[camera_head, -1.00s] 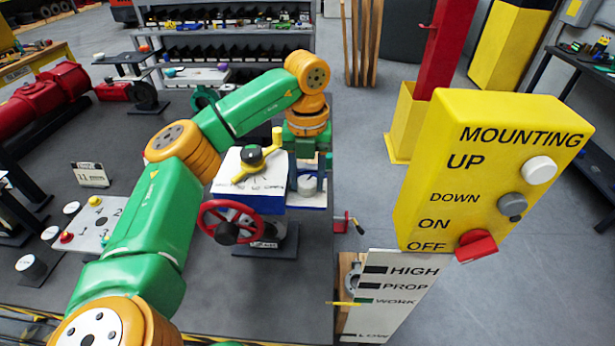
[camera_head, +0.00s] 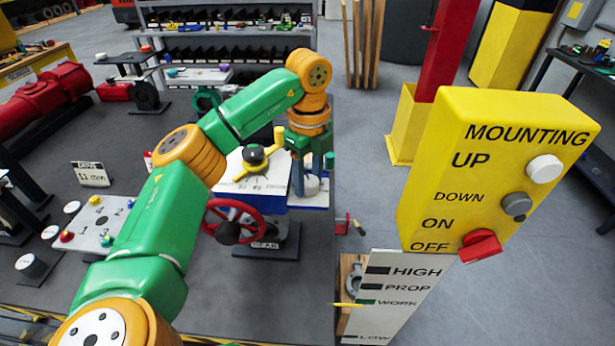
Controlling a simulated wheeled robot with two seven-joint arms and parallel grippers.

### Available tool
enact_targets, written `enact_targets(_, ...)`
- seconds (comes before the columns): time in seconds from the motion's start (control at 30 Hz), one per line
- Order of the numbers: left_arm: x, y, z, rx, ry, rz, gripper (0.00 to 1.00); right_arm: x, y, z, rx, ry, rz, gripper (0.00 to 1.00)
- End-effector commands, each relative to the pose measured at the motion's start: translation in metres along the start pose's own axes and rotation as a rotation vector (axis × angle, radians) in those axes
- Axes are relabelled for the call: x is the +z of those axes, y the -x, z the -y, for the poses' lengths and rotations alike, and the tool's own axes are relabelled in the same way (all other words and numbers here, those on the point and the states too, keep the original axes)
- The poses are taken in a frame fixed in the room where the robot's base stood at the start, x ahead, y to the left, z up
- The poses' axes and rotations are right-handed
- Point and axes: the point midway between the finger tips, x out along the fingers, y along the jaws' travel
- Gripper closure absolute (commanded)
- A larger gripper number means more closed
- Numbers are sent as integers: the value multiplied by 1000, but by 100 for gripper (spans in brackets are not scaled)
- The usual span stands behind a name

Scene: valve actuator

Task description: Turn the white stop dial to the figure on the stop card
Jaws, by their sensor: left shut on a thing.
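The white stop dial (camera_head: 312,186) sits on a small white shelf at the right side of the blue and white actuator box (camera_head: 262,184). My left gripper (camera_head: 312,178) points down over the dial, with a green finger on either side, shut on it. The dial's figures cannot be read here. A white card (camera_head: 91,174) at the left carries small lettering that I cannot read surely. My right gripper is not in view.
A yellow lever with a black knob (camera_head: 254,156) tops the box; a red handwheel (camera_head: 229,226) is on its front. A yellow MOUNTING panel (camera_head: 480,180) and a HIGH-to-LOW board (camera_head: 390,295) stand at right. Dark floor is clear in front of the actuator.

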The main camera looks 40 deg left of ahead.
Motion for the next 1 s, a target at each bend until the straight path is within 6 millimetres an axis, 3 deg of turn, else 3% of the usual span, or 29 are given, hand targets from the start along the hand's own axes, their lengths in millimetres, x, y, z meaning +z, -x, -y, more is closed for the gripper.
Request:
enact_targets(0.4,-1,0,0,2,164,-3,100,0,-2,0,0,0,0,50)
enact_targets(0.93,-1,0,0,0,185,-3,100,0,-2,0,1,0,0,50)
enact_targets(0.97,-1,0,0,0,185,-3,49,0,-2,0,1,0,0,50)
enact_targets(1.0,-1,0,0,0,185,-3,38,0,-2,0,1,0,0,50)
